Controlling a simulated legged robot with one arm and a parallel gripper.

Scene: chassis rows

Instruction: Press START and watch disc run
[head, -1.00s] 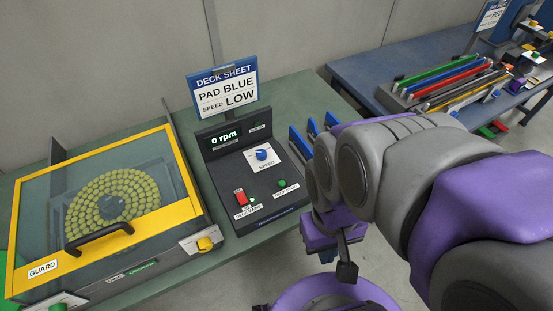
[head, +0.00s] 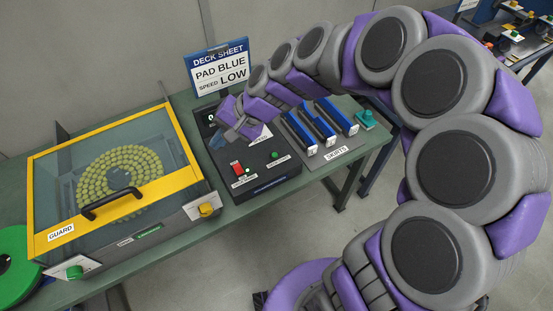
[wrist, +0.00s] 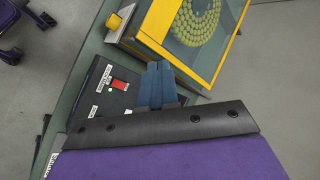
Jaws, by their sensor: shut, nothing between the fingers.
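The dark control console (head: 262,180) stands on the green bench. Its green DECK START button (head: 275,155) is at the right front, and a red switch (head: 237,168) with a small green lamp is to the left; the switch also shows in the wrist view (wrist: 120,85). My gripper (head: 232,124) is over the console's back part, hiding the speed knob and most of the display. Its fingers (wrist: 158,86) are shut and empty. The disc (head: 123,172), covered in yellow-green pads, lies under the closed clear guard with its yellow frame (head: 50,222).
The deck sheet (head: 220,72) behind the console reads PAD BLUE, SPEED LOW. A rack with blue blocks (head: 325,124) and a teal knob (head: 366,119) are on the right. A yellow knob (head: 206,209) is on the guard box's front. A green ring (head: 15,262) is at far left.

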